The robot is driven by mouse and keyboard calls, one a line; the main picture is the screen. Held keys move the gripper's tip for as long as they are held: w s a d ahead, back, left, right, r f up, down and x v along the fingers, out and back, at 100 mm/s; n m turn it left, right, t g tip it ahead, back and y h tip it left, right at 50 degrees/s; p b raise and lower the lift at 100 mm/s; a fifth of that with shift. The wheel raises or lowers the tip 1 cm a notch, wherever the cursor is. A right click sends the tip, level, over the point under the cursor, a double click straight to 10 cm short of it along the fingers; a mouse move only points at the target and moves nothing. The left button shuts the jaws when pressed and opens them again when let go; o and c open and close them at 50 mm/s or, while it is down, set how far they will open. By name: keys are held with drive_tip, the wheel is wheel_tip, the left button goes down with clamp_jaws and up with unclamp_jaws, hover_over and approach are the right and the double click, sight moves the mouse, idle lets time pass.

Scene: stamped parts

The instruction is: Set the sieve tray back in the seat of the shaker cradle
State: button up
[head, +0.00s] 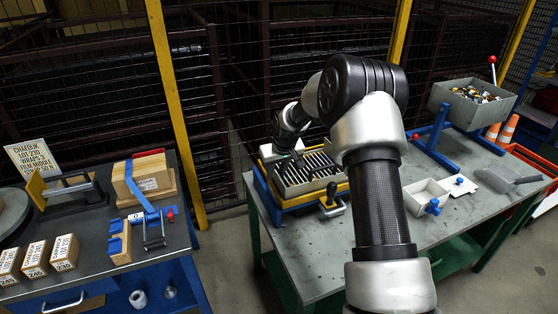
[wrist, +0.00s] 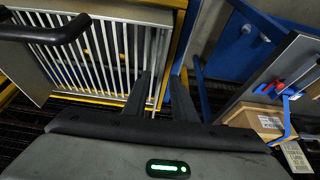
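The sieve tray (head: 318,184) is a grey box with pale slats. It rests at the shaker cradle, a yellow frame (head: 266,153) on blue supports at the left end of the right-hand bench; I cannot tell if it is fully seated. In the wrist view the tray's slats (wrist: 92,50) fill the upper left, with a yellow cradle edge (wrist: 184,40) beside them. My gripper (head: 297,158) is over the tray's far left part. The contact is unclear.
A black-handled lever (head: 332,195) stands at the cradle's front. A bin of parts (head: 473,100) on a blue stand, a white box (head: 427,194) and a scoop (head: 508,178) are to the right. The left bench (head: 88,245) holds blocks and a blue fixture.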

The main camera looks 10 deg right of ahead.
drive_tip(key=v, duration=1.7)
drive_tip(key=s+a+r+h+p, duration=0.1)
drive_tip(key=s+r+p, duration=0.4)
drive_tip(key=s+r, duration=1.25)
drive_tip(key=s+m+t+p, duration=0.1)
drive_tip(key=s+m+p, duration=0.1)
drive_tip(key=s, duration=1.6)
drive_tip(key=shift+s+r+p, duration=0.25)
drive_tip(key=shift+r+p, duration=0.05)
drive_tip(key=shift+p, duration=0.1)
drive_tip(key=shift+a, duration=0.15)
